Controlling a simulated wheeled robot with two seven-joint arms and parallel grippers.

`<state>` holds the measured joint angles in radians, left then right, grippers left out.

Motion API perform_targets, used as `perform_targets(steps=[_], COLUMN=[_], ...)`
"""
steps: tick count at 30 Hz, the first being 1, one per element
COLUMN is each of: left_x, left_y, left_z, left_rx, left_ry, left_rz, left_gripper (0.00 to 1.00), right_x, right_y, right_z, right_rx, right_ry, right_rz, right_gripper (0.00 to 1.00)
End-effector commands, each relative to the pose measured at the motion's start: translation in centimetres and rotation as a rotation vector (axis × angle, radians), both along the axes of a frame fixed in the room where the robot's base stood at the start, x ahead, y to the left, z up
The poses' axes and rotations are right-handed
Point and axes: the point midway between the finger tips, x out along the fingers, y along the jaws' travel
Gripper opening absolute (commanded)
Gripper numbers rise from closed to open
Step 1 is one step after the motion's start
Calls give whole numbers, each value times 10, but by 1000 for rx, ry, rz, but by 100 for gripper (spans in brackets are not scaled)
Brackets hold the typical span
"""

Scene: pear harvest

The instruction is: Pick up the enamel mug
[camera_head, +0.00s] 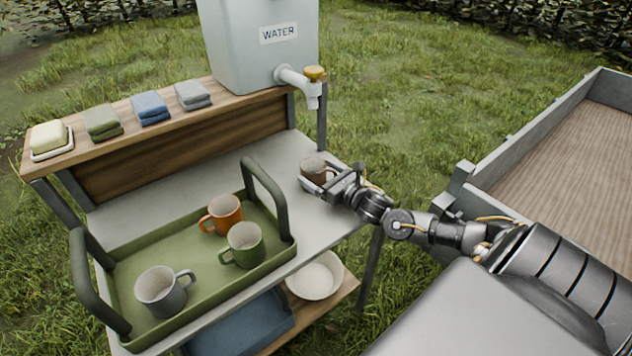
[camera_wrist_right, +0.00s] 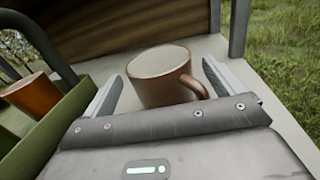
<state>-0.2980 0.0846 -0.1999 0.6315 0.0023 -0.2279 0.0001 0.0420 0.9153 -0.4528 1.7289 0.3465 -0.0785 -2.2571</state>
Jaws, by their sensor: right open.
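A brown mug (camera_head: 313,167) stands upright on the grey tabletop, right of the tray. My right gripper (camera_head: 319,177) is open at this mug, its fingers on either side. In the right wrist view the brown mug (camera_wrist_right: 160,80) sits between the two open fingers (camera_wrist_right: 163,72), with a pale inside and its handle toward the right finger. Contact cannot be told. An orange mug (camera_head: 224,212), a green mug (camera_head: 245,243) and a grey mug (camera_head: 161,291) stand in the green tray (camera_head: 205,282). Which mug is enamel cannot be told for sure. My left gripper is not in view.
A water tank (camera_head: 248,50) with a tap (camera_head: 303,84) stands on the wooden shelf (camera_head: 150,155) behind. Folded cloths (camera_head: 149,107) and soap (camera_head: 49,137) lie there. The tray's raised handle (camera_head: 268,195) is left of the brown mug. A white bowl (camera_head: 315,277) sits below.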

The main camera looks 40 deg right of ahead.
Motion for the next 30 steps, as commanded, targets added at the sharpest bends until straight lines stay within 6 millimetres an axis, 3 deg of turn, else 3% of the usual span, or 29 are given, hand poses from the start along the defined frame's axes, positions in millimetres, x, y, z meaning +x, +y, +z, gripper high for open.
perform_targets(steps=[6,13,25,29,30], left_x=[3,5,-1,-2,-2], left_y=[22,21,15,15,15], left_z=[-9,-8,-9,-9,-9], left_rx=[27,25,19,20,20], left_ry=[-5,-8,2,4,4], left_rz=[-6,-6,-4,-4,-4], left_gripper=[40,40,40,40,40], right_x=[22,23,23,23,23], right_y=[2,3,3,2,2], right_z=[-2,0,0,0,1], right_rx=[0,0,0,0,0], right_ry=[0,1,0,0,-2], right_rz=[-1,-1,0,0,-1], right_gripper=[94,94,43,41,36])
